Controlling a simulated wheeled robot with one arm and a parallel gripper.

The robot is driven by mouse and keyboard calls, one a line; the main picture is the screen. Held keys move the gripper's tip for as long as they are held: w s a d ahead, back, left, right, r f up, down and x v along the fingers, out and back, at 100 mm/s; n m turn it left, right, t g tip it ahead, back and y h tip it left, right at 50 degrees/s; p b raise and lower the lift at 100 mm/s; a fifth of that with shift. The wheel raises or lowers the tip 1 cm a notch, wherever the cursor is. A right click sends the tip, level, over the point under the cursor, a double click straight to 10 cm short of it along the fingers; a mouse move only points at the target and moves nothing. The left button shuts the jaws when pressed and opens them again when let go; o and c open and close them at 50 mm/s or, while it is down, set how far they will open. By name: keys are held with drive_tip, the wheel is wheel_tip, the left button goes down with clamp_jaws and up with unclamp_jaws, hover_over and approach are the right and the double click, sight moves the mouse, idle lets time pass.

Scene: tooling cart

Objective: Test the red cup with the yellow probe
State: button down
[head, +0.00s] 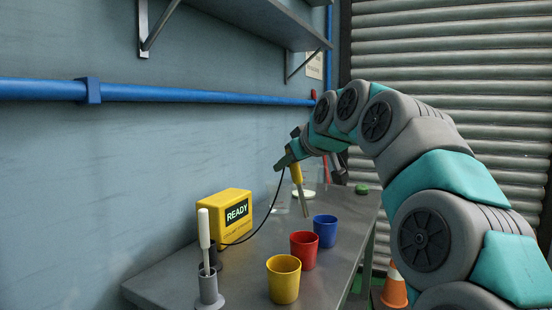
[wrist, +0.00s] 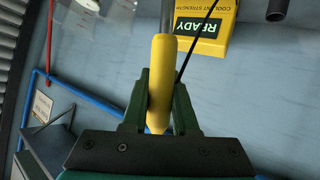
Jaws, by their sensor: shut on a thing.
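The yellow probe (head: 297,175) has a yellow handle and a thin grey tip that points down, with a black cable running to the yellow meter box (head: 224,218), whose screen reads READY. My gripper (head: 290,160) is shut on the probe's handle and holds it above the bench. The probe (wrist: 161,85) also shows between the fingers of my gripper (wrist: 160,105) in the wrist view. The red cup (head: 303,250) stands upright on the bench, below the probe's tip and apart from it. The cup's inside is mostly hidden.
A yellow cup (head: 283,280) stands in front of the red cup and a blue cup (head: 325,231) behind it. A white-handled tool (head: 204,230) stands in a grey holder (head: 208,290) at the left. The grey bench (head: 160,284) runs along the wall under a shelf (head: 262,22).

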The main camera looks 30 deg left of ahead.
wheel_tip(320, 180, down, 11)
drive_tip(key=b, duration=0.8)
idle(0.4)
drive_tip(key=shift+a+r, duration=0.15)
idle(2.4)
wheel_tip(320, 180, up, 10)
drive_tip(key=p, duration=0.7)
drive_tip(key=shift+r+p, duration=0.2)
drive_tip(key=shift+p, duration=0.1)
idle(2.1)
